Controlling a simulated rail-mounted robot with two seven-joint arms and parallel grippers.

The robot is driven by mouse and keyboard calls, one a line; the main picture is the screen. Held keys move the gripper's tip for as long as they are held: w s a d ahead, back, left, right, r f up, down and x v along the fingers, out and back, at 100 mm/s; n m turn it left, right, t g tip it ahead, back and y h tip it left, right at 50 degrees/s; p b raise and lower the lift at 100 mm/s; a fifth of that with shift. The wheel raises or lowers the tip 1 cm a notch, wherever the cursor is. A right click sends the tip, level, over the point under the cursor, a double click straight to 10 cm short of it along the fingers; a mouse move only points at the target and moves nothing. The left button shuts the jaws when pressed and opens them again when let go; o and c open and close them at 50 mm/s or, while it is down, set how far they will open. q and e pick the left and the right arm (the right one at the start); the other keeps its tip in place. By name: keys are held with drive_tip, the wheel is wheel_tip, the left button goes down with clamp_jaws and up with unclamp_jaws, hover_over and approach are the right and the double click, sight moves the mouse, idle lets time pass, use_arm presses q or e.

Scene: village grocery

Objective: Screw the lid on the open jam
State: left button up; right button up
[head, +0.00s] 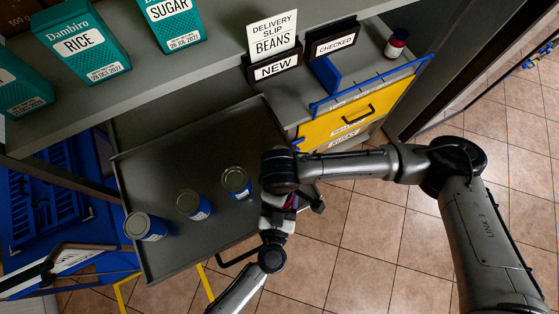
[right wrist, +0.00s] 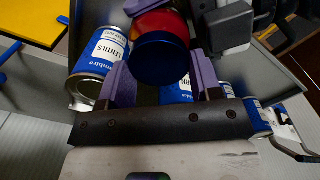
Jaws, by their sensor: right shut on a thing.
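In the right wrist view a dark blue lid (right wrist: 160,60) lies between the purple fingers of my right gripper (right wrist: 160,66), which is shut on it. The red jam jar (right wrist: 155,22) is directly behind the lid, in line with it; whether the threads meet is hidden. My left gripper (right wrist: 222,24) is beside the jar and appears closed on it, with one purple finger along its side. In the head view both arms meet above the tray's right edge. There my left gripper (head: 277,212) is below my right wrist, and only a bit of red (head: 291,201) shows.
RICE (head: 80,45) and SUGAR (head: 172,22) boxes line the shelf.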

drive_tip(key=m, duration=0.4)
drive_tip(key=shift+m, duration=0.4)
drive_tip(key=m, duration=0.4)
drive_tip(key=shift+m, duration=0.3)
drive_tip(key=m, duration=0.7)
drive_tip(key=shift+d, duration=0.2)
drive_tip(key=m, duration=0.5)
drive_tip(key=shift+f, duration=0.1)
drive_tip(key=m, duration=0.2)
drive_tip(key=shift+d+m, duration=0.15)
drive_tip(key=shift+m, duration=0.15)
drive_tip(key=m, duration=0.5)
drive_tip(key=shift+d+m, duration=0.1)
drive_tip(key=shift+m, duration=0.2)
drive_tip(key=m, duration=0.3)
drive_tip(key=shift+s+m, duration=0.1)
drive_tip(key=shift+m, duration=0.3)
